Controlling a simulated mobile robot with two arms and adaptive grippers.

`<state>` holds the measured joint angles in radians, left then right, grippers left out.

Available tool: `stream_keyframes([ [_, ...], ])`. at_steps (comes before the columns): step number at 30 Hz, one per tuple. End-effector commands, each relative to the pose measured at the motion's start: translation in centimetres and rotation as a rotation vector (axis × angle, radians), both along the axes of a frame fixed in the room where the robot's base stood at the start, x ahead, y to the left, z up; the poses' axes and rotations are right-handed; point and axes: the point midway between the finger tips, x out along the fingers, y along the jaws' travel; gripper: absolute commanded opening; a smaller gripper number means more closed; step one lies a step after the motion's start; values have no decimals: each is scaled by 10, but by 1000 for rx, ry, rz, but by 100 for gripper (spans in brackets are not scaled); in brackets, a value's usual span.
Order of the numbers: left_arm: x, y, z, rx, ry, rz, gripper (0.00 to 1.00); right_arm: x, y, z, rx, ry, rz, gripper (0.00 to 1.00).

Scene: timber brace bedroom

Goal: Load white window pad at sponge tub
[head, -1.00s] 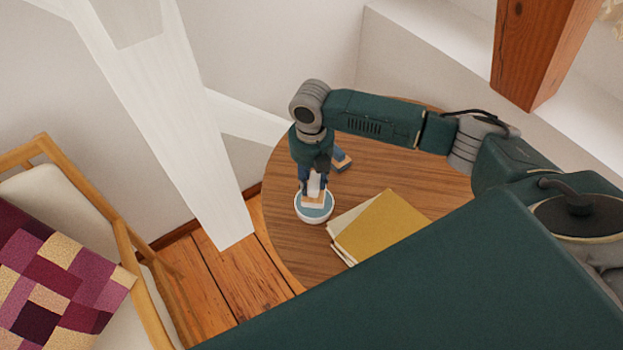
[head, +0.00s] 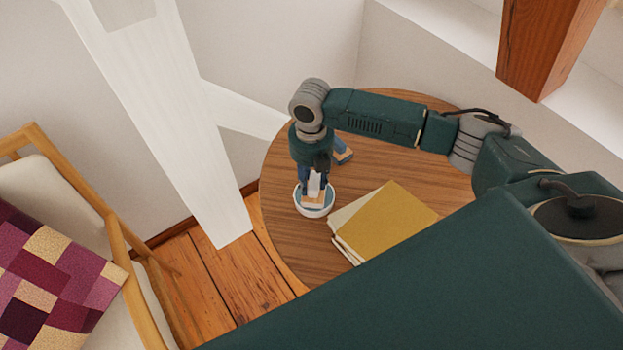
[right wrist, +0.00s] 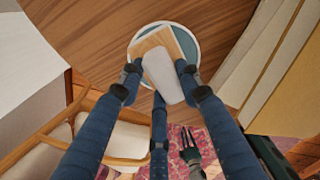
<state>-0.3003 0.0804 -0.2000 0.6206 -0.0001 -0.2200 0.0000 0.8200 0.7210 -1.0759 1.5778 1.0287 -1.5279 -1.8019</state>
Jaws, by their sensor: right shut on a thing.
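My right gripper (head: 314,178) is shut on the white window pad, which has a white grip (right wrist: 165,77) and a pale wooden block (right wrist: 152,44). The pad is at the sponge tub (head: 301,205), a round white tub with a blue-grey inside, on the table. The tub's rim also shows around the block in the right wrist view (right wrist: 133,45). The block overlaps the tub's opening; I cannot tell whether it touches the inside. A small dark forked shape low in the right wrist view looks like my left gripper (right wrist: 190,145); its opening is unclear.
The round wooden table (head: 285,240) also bears a stack of papers with a mustard cover (head: 390,222) right of the tub. A blue and wooden item (head: 343,155) lies behind the gripper. A white timber brace (head: 175,120) and a cushioned chair (head: 110,240) stand at left.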

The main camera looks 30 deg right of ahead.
Motion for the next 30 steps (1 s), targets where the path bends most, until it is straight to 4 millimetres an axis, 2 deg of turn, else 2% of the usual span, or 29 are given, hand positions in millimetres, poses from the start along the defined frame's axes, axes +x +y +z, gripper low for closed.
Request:
stream_keyframes([
  [30, 0, -1, -4, 0, 0, 0, 31, 0, 0, -10, 1, 1, 0, 13],
])
